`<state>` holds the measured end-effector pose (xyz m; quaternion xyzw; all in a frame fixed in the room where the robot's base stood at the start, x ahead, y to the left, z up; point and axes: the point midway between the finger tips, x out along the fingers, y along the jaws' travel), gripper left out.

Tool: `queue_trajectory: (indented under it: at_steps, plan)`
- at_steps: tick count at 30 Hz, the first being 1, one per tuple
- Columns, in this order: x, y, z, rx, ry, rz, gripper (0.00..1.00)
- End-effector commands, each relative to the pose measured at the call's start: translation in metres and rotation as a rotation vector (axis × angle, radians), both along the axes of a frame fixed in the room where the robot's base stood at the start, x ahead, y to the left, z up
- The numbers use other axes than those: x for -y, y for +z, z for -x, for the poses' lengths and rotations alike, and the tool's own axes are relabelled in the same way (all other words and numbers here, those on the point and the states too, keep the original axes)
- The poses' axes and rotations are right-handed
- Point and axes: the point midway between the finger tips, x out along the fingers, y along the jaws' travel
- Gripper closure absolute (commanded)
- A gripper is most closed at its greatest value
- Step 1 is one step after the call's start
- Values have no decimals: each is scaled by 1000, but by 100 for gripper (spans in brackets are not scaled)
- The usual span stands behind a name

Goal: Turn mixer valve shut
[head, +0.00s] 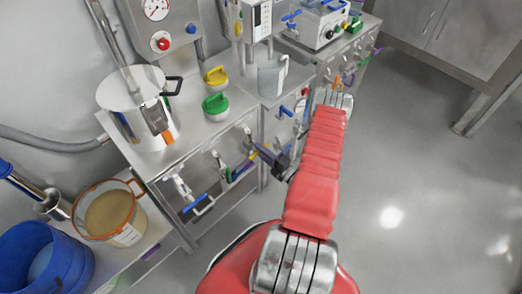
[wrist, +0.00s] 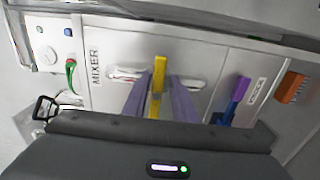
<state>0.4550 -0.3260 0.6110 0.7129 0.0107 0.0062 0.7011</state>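The mixer valve's yellow lever handle (wrist: 158,85) shows in the wrist view, on a pale panel beside a sideways MIXER label (wrist: 95,67). My gripper (wrist: 162,76) has its two purplish fingers on either side of this handle, with the tips close against it. Whether they press on it or leave a small gap is not clear. In the head view my gripper (head: 268,152) reaches the front of the bench cabinet from the right. A yellow piece (head: 246,166) shows just left of the fingers there. The valve body is mostly hidden behind the fingers.
In the wrist view a green-and-red handle (wrist: 70,73) is left, and a blue-purple handle (wrist: 237,92) and an orange one (wrist: 292,88) are right. In the head view a steel pot (head: 140,95) and a jug (head: 272,75) stand on the benches. The floor at right is open.

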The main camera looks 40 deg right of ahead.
Motion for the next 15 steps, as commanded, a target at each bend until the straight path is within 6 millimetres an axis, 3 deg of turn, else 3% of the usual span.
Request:
queue_trajectory:
  at_steps: [3,15]
  plan:
    - [0,1,0,2,2,1,66]
    - [0,2,4,5,2,1,66]
